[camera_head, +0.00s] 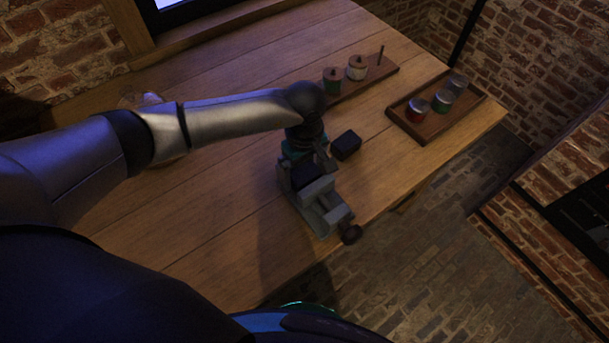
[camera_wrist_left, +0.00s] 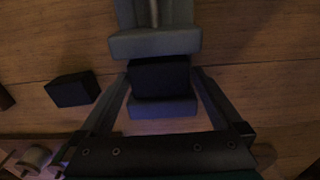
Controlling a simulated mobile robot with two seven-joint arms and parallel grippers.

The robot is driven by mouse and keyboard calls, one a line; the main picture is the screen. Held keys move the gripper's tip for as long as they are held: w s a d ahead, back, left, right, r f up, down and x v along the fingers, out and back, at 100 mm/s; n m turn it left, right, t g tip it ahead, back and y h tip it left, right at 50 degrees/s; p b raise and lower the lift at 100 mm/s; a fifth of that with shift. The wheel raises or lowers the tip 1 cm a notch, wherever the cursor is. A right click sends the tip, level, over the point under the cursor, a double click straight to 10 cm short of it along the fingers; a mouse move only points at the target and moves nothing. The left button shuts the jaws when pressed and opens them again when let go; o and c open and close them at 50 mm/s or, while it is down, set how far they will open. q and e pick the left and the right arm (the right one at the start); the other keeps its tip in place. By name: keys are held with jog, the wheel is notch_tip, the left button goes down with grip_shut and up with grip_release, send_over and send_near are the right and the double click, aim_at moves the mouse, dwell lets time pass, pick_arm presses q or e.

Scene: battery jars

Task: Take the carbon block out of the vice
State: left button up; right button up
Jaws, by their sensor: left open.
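The grey vice (camera_head: 325,208) stands on the wooden table, its screw handle toward the near right. The black carbon block (camera_head: 304,173) sits between its jaws. In the left wrist view the block (camera_wrist_left: 158,76) lies between the two grey jaws of the vice (camera_wrist_left: 154,43). My left gripper (camera_head: 303,158) is over the vice. In the left wrist view my left gripper (camera_wrist_left: 160,78) is open, one finger on each side of the block. Whether the fingers touch it I cannot tell. My right gripper is not in view.
A second black block (camera_head: 346,145) lies loose beside the vice. A wooden rack (camera_head: 382,69) with two jars and an upright rod stands at the back. A wooden tray (camera_head: 413,132) holds three jars at the right. The table's near edge is close to the vice.

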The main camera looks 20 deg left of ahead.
pick_arm(q)
jog(key=shift+f, duration=0.65)
jog(key=c, duration=1.2)
jog(key=shift+r, duration=0.1)
jog(key=shift+c, duration=0.6)
jog(key=shift+r, duration=0.1)
